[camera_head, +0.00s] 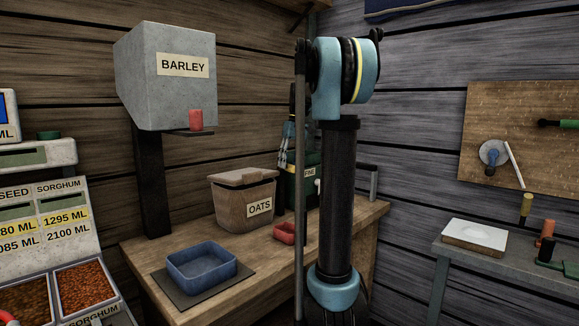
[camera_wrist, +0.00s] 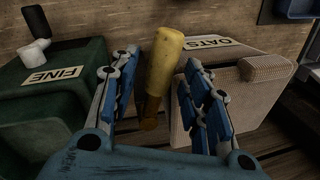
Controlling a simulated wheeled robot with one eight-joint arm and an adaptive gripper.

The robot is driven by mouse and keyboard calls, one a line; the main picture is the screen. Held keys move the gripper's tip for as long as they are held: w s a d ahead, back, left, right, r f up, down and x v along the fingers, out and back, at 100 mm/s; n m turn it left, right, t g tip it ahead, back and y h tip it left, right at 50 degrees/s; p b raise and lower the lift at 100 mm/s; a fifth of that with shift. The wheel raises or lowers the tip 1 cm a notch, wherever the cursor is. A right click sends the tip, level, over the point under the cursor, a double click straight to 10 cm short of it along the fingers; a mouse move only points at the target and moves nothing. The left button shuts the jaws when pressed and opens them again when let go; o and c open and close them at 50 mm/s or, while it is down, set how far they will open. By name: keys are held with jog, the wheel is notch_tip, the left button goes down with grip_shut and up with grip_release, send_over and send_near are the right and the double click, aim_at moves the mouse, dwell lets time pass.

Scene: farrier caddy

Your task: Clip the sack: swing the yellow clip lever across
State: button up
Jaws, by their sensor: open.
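A yellow lever (camera_wrist: 165,60), a thick light grip on a darker yellow lower part, stands tilted in the wrist view. It appears between the two blue fingers of my gripper (camera_wrist: 157,65), which are open with gaps on both sides. I cannot tell how deep between the fingers it is. In the head view, my gripper (camera_head: 291,128) is partly hidden behind my arm, above the back of the wooden bench. This lever is hidden in the head view. I cannot make out a sack in either view.
A green box labelled FINE (camera_wrist: 45,100) is left of my gripper in the wrist view. The tan OATS bin (camera_wrist: 240,85) is close on the right. A blue tray (camera_head: 202,267) and a red scoop-like item (camera_head: 285,232) sit on the bench (camera_head: 262,283). The BARLEY hopper (camera_head: 165,75) stands left.

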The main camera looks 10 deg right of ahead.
jog(key=shift+f, duration=0.3)
jog(key=shift+c, duration=0.6)
grip_shut()
